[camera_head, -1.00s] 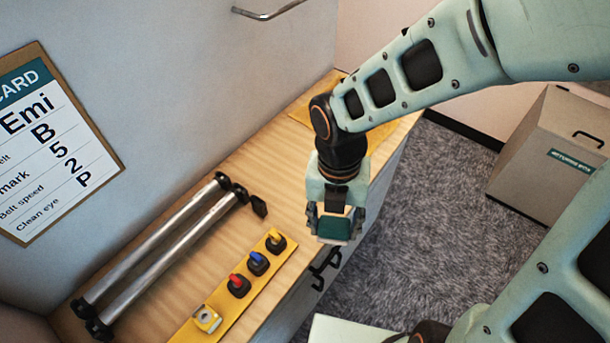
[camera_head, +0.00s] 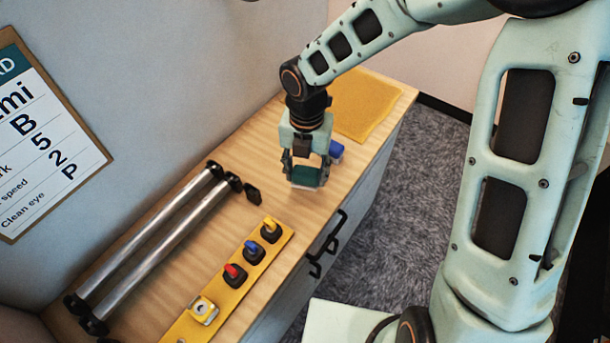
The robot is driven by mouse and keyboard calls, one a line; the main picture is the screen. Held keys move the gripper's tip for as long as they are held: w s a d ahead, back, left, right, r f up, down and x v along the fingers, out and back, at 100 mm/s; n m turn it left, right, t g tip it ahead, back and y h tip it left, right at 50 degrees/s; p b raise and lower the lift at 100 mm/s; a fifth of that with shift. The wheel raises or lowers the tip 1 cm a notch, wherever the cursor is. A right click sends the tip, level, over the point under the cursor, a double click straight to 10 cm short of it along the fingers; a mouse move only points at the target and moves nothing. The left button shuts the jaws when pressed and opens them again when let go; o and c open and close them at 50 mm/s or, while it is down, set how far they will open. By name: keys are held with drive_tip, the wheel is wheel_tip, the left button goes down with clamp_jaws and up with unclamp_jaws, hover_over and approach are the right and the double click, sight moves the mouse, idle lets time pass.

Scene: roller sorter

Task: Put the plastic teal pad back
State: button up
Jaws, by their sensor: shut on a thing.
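The teal pad (camera_head: 306,177) is a small block with a teal face and a pale lower edge. My gripper (camera_head: 306,172) is shut on it and holds it over the wooden worktop, right of the small black block at the rollers' upper end. I cannot tell whether the pad touches the wood. A blue object (camera_head: 336,151) stands just behind and to the right of the gripper, partly hidden by it. A yellow cloth or mat (camera_head: 362,105) lies at the far end of the worktop.
Two metal rollers (camera_head: 150,245) lie along the wall side of the wooden worktop (camera_head: 215,245). A yellow strip (camera_head: 232,296) carries red, blue and yellow knobs and a pale square part. A card (camera_head: 40,130) is on the wall.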

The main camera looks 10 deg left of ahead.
sight(304, 180)
drive_tip(key=shift+w+a+f, duration=0.2)
drive_tip(key=shift+w+f, duration=0.2)
drive_tip(key=shift+f, duration=0.15)
drive_tip(key=shift+w+a+f, duration=0.15)
drive_tip(key=shift+w+f, duration=0.25)
drive_tip(key=shift+f, duration=0.1)
drive_tip(key=shift+w+f, duration=0.1)
drive_tip(key=shift+f, duration=1.5)
drive_tip(key=shift+f, duration=0.15)
drive_tip(key=o, duration=1.2)
wheel_tip(304, 180, up, 12)
drive_tip(key=shift+r, duration=0.2)
